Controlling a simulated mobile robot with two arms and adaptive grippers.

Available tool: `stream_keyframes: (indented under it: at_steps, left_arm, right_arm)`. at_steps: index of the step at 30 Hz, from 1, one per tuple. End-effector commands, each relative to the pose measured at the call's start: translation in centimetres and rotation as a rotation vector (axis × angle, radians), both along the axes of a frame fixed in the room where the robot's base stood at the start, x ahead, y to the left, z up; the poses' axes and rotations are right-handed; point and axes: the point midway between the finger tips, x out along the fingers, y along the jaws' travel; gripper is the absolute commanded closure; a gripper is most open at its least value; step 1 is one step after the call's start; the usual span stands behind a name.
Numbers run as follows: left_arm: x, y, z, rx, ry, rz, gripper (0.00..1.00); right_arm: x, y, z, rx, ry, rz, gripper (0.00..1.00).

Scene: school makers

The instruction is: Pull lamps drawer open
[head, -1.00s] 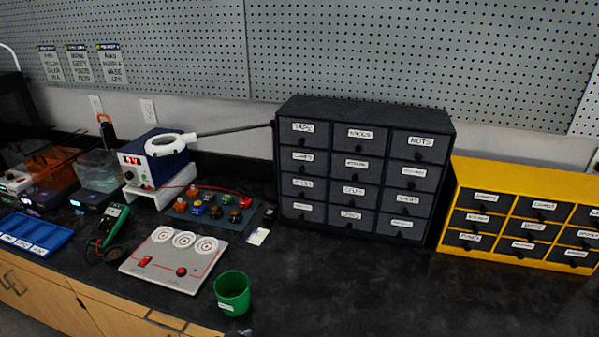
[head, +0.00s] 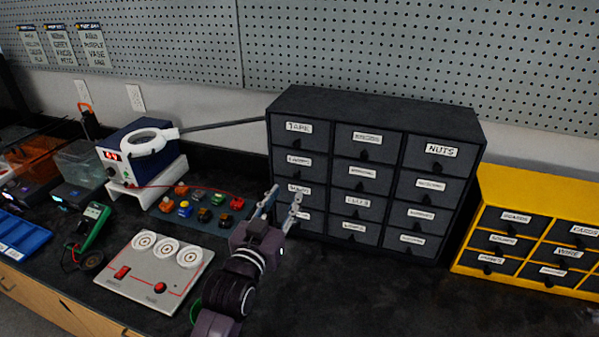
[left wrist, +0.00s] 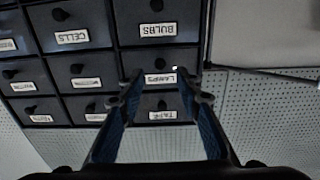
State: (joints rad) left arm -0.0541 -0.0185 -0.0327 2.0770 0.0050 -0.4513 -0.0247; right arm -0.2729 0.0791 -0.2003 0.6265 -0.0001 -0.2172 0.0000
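The lamps drawer (head: 299,161) is in the left column of the dark drawer cabinet (head: 375,107), just below the tape drawer (head: 298,128). It looks shut, with a small dark knob. In the left wrist view, which is upside down, the lamps drawer (left wrist: 159,77) reads LAMPS between the bulbs drawer (left wrist: 158,30) and the tape drawer (left wrist: 166,115). My left gripper (head: 282,201) is open and empty in front of the cabinet's lower left. Its fingers (left wrist: 163,92) frame the lamps and tape drawers, apart from the knob. My right gripper is out of view.
A yellow drawer cabinet (head: 530,190) stands to the right. A white ring lamp (head: 150,142) has its arm reaching toward the dark cabinet's left side. A grey panel (head: 150,285) and a mat (head: 225,222) with small parts lie left. The counter before the cabinet is clear.

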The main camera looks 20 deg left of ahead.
Motion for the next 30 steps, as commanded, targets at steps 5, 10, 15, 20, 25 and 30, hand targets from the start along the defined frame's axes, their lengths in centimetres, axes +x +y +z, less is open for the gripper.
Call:
stream_keyframes:
  at_steps: [5,10,15,20,25,30]
  left_arm:
    - [2.3,-0.1,0.2,0.000,0.000,0.000,0.68]
    - [4.9,-0.2,0.2,0.000,0.000,-0.001,0.68]
    - [6.6,-0.2,0.1,0.000,0.000,-0.001,0.68]
    - [7.3,-0.3,0.0,0.000,0.001,-0.001,0.68]
    - [7.3,-0.3,-0.1,0.000,0.001,-0.001,0.68]
    - [7.3,-0.3,0.0,0.000,0.001,-0.001,0.77]
  right_arm:
    - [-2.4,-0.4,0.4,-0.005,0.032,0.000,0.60]
    - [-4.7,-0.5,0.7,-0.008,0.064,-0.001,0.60]
    - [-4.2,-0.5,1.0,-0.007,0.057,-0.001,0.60]
    - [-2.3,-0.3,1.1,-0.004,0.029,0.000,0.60]
    - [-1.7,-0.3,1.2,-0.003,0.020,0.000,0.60]
    - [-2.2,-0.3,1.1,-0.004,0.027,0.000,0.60]
